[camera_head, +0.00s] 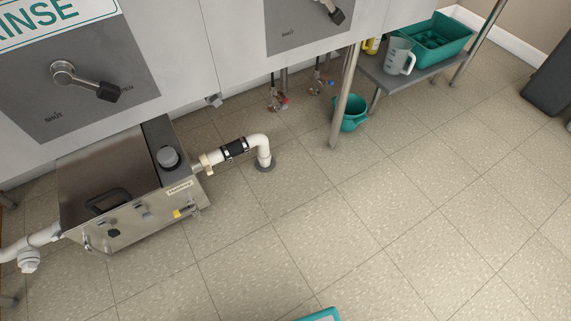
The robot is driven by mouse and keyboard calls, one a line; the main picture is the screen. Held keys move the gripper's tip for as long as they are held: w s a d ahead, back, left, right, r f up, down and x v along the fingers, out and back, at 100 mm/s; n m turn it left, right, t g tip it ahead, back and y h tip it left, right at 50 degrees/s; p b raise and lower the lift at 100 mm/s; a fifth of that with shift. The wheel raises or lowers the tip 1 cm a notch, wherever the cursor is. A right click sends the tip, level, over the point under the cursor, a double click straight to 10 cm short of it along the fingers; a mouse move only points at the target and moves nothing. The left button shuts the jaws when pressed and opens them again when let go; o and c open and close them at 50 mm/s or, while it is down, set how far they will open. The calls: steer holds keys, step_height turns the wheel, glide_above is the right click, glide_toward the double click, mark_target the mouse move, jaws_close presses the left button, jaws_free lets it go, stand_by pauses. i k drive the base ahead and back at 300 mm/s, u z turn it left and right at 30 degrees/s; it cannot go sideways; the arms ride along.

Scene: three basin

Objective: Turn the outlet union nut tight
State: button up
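The outlet union nut (206,163) is a cream ring with small lugs on the white outlet pipe (218,155), close to the right side of the steel grease trap box (97,162). Whether it is tight cannot be told at this size. Beyond it the pipe runs through a black banded coupling (234,149), then bends down at an elbow (261,146) into a dark floor flange (266,166). My gripper is not in view.
Steel sink fronts with black-handled levers (88,84) overhang the trap. A table leg (345,97), a teal bucket (351,112) and a shelf (417,78) stand right. A teal edge (322,315) shows at the bottom. The tiled floor right of the trap is clear.

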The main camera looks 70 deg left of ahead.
mark_target(205, 162)
steer(key=z, duration=0.25)
steer(key=k, duration=1.1)
steer(key=u, duration=1.5)
steer(key=i, duration=0.5)
steer(key=z, duration=0.05)
